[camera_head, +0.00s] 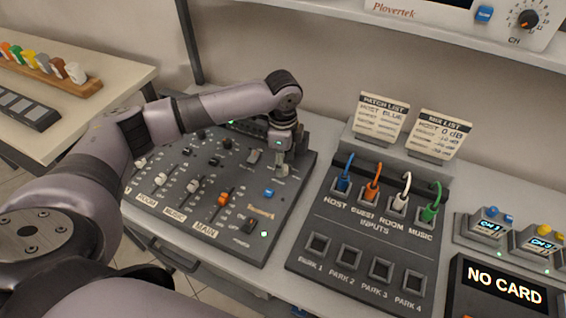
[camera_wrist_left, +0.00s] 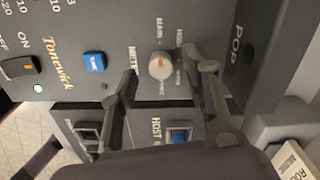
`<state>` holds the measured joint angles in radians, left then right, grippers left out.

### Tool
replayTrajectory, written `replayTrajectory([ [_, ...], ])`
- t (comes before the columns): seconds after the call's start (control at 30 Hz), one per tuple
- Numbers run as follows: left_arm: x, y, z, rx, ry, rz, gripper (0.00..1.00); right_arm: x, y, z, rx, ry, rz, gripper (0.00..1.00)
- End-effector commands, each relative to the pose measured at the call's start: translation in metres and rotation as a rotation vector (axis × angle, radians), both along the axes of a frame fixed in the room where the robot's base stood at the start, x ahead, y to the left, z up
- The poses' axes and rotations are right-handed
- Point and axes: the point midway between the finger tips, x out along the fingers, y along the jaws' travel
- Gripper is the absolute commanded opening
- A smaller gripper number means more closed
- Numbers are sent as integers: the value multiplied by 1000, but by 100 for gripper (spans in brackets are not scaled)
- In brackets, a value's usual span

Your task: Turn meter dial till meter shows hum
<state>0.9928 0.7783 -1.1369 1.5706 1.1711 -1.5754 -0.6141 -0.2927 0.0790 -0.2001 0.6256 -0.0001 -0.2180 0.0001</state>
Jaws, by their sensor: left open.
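The meter dial (camera_wrist_left: 161,65) is a pale round knob with an orange mark on the dark mixer panel, beside the lettering METER. Small labels ring it; MAIN reads, the others are too small to be sure of. My left gripper (camera_wrist_left: 167,70) is open, with one finger on each side of the dial; I cannot tell whether either finger touches it. In the head view my left gripper (camera_head: 281,166) points down at the mixer's (camera_head: 215,233) upper right part. The meter's reading cannot be made out; my arm covers part of the mixer's back. My right gripper is not in view.
The mixer has faders, a blue button (camera_wrist_left: 94,62) and a lit green lamp. Right of it stands a patch panel (camera_head: 338,225) with several coloured cables. Two cards (camera_head: 383,118) stand behind. A NO CARD display (camera_head: 505,287) is at the right.

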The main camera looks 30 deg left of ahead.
Motion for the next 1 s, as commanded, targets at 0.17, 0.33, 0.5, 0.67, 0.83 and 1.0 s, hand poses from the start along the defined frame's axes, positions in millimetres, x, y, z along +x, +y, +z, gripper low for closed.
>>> replayTrajectory([
  [0.17, 0, 0, -16, 0, 1, 0, 43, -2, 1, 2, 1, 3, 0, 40],
  [0.33, 0, 0, -20, -1, -1, -1, 43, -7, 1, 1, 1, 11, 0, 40],
  [0.5, 0, 0, -20, 0, -1, -1, 43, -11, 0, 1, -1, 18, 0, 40],
  [0.67, 0, 0, -20, 0, -1, -1, 32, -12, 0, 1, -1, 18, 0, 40],
  [0.83, 0, 0, -20, 0, -1, -1, 21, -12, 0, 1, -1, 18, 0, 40],
  [1.0, 0, 0, -20, 0, -1, -1, 10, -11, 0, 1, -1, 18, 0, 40],
])
